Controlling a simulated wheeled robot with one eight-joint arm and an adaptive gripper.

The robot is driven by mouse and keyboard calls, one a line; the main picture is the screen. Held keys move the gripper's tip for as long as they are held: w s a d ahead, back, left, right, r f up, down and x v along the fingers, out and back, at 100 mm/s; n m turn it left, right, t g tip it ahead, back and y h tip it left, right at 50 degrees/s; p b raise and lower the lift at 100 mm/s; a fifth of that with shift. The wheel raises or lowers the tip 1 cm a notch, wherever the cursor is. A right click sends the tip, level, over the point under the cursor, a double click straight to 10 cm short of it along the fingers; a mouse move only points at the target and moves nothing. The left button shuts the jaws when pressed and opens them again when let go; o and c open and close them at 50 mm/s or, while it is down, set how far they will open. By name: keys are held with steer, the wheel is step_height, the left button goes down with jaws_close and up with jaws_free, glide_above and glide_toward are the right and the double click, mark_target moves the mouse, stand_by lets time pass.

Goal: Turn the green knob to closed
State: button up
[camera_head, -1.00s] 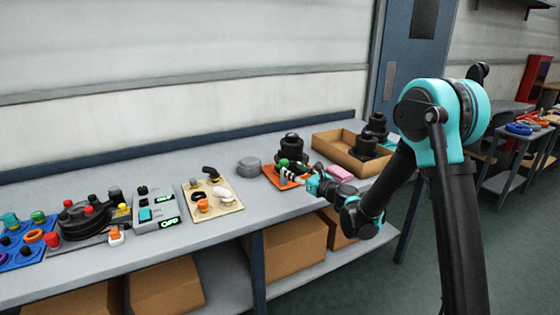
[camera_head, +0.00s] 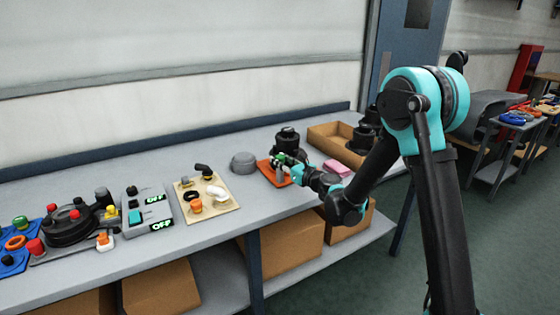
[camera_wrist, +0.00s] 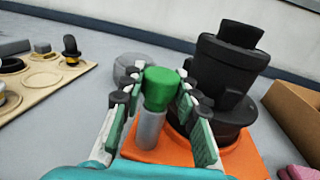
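The green knob (camera_wrist: 160,88) sits on top of a grey upright stem (camera_wrist: 150,130) over an orange base plate (camera_wrist: 240,155). It also shows in the head view (camera_head: 281,158), small and partly hidden by my gripper. My gripper (camera_wrist: 160,92) is open, with one finger on each side of the knob. Narrow gaps seem to show between the fingers and the knob; contact is hard to tell. In the head view my gripper (camera_head: 287,163) reaches over the orange plate (camera_head: 264,171). A black stepped fixture (camera_wrist: 225,80) stands on the plate just behind and right of the knob.
A grey round piece (camera_head: 243,162) and a beige board with knobs (camera_head: 230,203) lie left of the plate. A cardboard tray (camera_head: 322,135) with black parts and a pink block (camera_head: 337,168) are to the right. Bare bench lies in front of the plate.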

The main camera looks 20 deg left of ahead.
steer(key=c, duration=0.5)
steer(key=shift+c, duration=0.2)
steer(key=shift+s+t, duration=0.1)
steer(key=shift+t, duration=0.2)
steer(key=m+t+h, duration=0.2)
steer(key=t, duration=0.1)
steer(key=shift+a+m+h, duration=0.1)
steer(key=shift+m+h, duration=0.2)
steer(key=shift+m, duration=0.1)
steer(key=m+t+h, duration=0.3)
steer(key=h, duration=0.1)
steer(key=shift+m+h, duration=0.3)
steer(key=m+t+h, duration=0.1)
steer(key=h, duration=0.1)
steer(key=m+t+h, duration=0.1)
steer(key=m+h, duration=0.1)
steer(key=h, duration=0.1)
steer(key=shift+m, duration=0.3)
steer(key=shift+m+h, duration=0.95)
steer(key=shift+h, duration=0.65)
steer(key=shift+m+h, duration=0.95)
steer(key=shift+h, duration=0.65)
steer(key=o, duration=1.2)
